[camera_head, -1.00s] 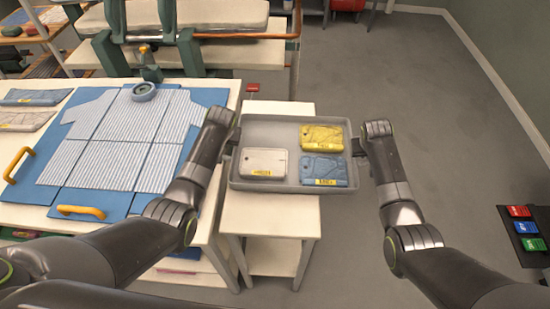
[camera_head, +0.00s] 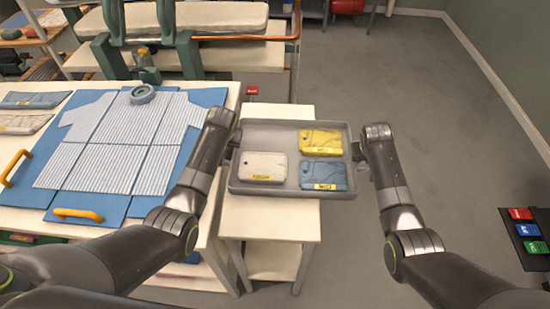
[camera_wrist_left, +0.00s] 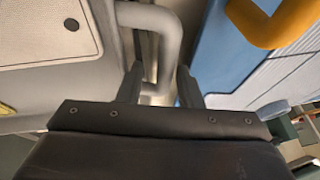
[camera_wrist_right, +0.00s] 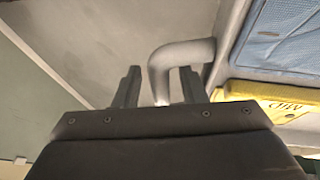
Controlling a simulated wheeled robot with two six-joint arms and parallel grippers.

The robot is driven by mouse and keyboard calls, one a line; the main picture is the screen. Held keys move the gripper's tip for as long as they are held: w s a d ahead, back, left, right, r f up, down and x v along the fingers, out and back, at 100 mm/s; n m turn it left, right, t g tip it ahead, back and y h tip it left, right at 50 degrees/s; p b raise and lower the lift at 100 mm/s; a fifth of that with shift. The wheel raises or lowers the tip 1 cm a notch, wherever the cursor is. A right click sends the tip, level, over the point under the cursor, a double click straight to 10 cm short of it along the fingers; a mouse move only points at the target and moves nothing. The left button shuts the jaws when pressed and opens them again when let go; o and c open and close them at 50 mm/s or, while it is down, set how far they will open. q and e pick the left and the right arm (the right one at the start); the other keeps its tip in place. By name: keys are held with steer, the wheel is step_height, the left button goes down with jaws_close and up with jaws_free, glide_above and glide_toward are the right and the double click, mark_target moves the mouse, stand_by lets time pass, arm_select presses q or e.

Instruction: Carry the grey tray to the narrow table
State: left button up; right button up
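The grey tray (camera_head: 290,191) is level over a small white table (camera_head: 270,222) in the head view and looks to rest on it. In it lie a white folded garment (camera_head: 262,166), a yellow one (camera_head: 321,142) and a blue one (camera_head: 323,174), each labelled. My left gripper (camera_wrist_left: 158,78) is at the tray's left handle (camera_wrist_left: 165,35), which passes between its fingers. My right gripper (camera_wrist_right: 162,78) is at the right handle (camera_wrist_right: 180,50), also between its fingers. Both grippers look open, with slight gaps beside the handles. Finger contact is hidden in the head view.
A wide white table at left holds a blue folding board (camera_head: 120,190) with a striped shirt (camera_head: 125,140), close beside the tray. A rack with padded boards (camera_head: 190,55) stands behind. Grey floor (camera_head: 410,90) is free at right. A dark panel (camera_head: 525,240) with coloured tags is at far right.

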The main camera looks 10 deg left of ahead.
steer(key=shift+s+a+r, duration=0.2)
steer(key=shift+a+r, duration=0.05)
steer(key=shift+d, duration=0.15)
arm_select(q)
steer(key=v, duration=0.6)
steer(key=shift+s, duration=0.25)
arm_select(e)
steer(key=v, duration=1.1)
steer(key=shift+s+r, duration=0.15)
steer(key=shift+r, duration=0.2)
arm_select(q)
steer(key=shift+d, duration=0.15)
